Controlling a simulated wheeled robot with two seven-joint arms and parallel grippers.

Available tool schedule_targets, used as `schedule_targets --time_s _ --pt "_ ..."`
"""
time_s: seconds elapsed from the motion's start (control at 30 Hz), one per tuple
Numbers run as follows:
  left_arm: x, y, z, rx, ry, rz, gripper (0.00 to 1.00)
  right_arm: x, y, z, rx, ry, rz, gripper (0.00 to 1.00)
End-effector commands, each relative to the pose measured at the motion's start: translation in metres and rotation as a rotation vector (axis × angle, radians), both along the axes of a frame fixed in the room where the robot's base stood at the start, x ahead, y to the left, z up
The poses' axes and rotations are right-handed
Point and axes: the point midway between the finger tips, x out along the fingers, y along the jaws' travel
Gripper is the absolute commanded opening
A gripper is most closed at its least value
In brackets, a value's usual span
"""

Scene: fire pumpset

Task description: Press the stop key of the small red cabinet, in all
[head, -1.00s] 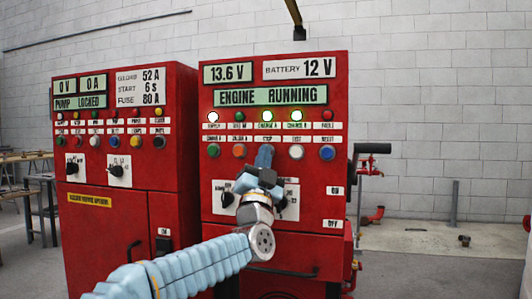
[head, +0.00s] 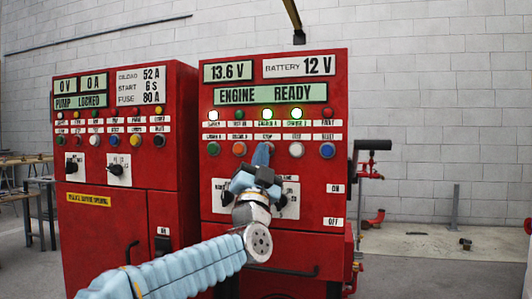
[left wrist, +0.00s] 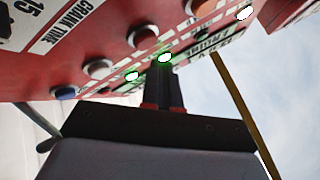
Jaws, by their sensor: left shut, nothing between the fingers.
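Two red cabinets stand side by side; the right one (head: 230,240) has a display (head: 271,94) that reads ENGINE READY. My left gripper (head: 263,153) is shut and empty, its fingertips in front of the lower key row, just under the STOP label. They hide the key there in the head view. In the left wrist view the shut fingers (left wrist: 163,78) point at the panel, and a red key (left wrist: 143,35) between the orange and pale keys shows beyond their tips. The fingers look apart from it there, but contact is hard to judge. My right gripper is not in view.
The left cabinet (head: 110,230) has its own keys and a display reading PUMP LOCKED. Beside the covered key are an orange key (head: 239,149) and a white key (head: 297,150). Two green lamps (head: 296,113) are lit above. Red piping (head: 372,215) stands to the right.

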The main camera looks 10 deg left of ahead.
Motion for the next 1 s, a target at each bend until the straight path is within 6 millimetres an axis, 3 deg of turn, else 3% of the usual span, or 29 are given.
schedule_targets --time_s 0.2,0.43,1.0 --pt "-0.023 0.0 -0.004 0.0 -0.002 -0.002 0.0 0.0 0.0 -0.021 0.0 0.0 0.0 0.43" --pt "-0.042 0.001 -0.002 0.0 -0.002 0.0 0.0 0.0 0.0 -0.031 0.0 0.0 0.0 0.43" --pt "-0.045 0.001 -0.001 0.0 -0.001 0.0 0.0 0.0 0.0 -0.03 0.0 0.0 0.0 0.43"
